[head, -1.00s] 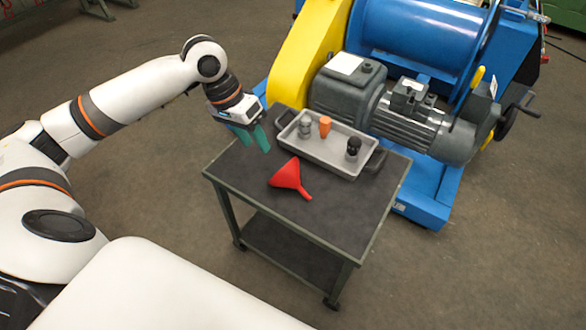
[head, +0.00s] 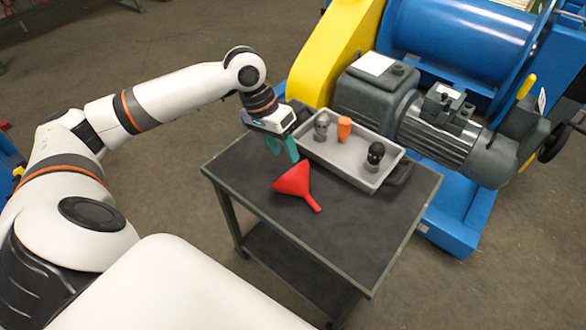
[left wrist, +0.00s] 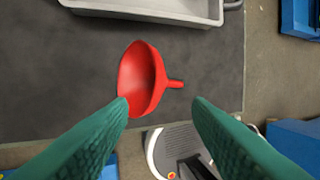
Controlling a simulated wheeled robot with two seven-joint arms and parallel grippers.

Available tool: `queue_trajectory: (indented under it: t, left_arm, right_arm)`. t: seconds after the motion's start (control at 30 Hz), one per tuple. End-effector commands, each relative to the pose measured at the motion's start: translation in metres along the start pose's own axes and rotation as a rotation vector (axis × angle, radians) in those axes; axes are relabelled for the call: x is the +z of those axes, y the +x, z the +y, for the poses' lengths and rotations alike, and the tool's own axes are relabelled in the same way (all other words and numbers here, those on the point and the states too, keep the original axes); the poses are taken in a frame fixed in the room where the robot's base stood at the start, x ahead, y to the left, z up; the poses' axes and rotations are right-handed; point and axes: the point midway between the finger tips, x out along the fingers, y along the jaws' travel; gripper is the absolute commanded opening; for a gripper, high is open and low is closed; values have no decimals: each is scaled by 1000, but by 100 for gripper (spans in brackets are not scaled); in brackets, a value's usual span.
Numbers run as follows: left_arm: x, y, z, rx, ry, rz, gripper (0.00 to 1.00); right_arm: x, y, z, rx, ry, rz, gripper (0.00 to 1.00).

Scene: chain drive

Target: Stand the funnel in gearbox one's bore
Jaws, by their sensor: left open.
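The red funnel (head: 297,186) lies on its side on the dark cart top (head: 370,227), its spout pointing to the lower right in the head view. In the left wrist view the funnel (left wrist: 143,78) lies beyond the fingertips, spout to the right. My left gripper (head: 284,150), with green fingers, is open and empty just behind and above the funnel, apart from it. The left gripper (left wrist: 165,108) also shows in its wrist view, fingers spread. A dark grey gearbox (head: 362,95) stands behind the cart, joined to a motor; I cannot make out its bore. My right gripper is not in view.
A grey tray (head: 342,162) at the back of the cart holds a grey piece (head: 321,126), an orange piece (head: 344,129) and a black piece (head: 374,157). A blue drum machine with a yellow guard (head: 335,45) stands behind. The cart's front is clear.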

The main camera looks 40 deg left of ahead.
Motion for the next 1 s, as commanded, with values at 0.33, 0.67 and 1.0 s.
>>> queue_trajectory:
  t: [0.33,0.67,1.0]
  left_arm:
    - [-1,38,0,-1,0,1,45]
    - [0,81,0,0,0,0,45]
    - [0,83,0,0,0,0,34]
  right_arm:
    - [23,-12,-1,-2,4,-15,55]
    - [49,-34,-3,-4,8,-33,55]
    - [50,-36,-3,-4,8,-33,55]
